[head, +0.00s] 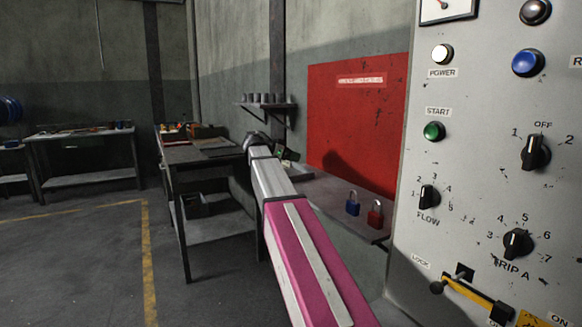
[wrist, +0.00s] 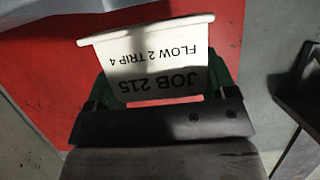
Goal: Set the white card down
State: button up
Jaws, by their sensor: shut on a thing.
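The white card (wrist: 148,55) shows in the wrist view with black print that reads upside down: "JOB 215" and "FLOW 2 TRIP 4". My gripper (wrist: 160,84) is shut on the card, with its green fingers at the card's two sides. In the head view my gripper (head: 286,153) is at the far end of my arm, in front of the wall by the red board. The card cannot be made out clearly there. A shadow falls across part of the card in the wrist view.
A grey ledge (head: 330,200) below the red board (head: 350,125) holds a blue padlock (head: 352,207) and a red padlock (head: 375,218). A dark workbench (head: 190,153) with items stands left of my arm. The control panel (head: 475,130) fills the right. Floor at left is clear.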

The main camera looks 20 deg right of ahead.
aim_at(286, 164)
jog(key=shift+w+d+f, duration=0.1)
jog(key=shift+d+f, duration=0.2)
jog(key=shift+f, duration=1.85)
jog(key=shift+f, duration=0.1)
jog(key=o, duration=0.8)
jog(key=shift+o, duration=0.2)
jog(key=v, duration=1.2)
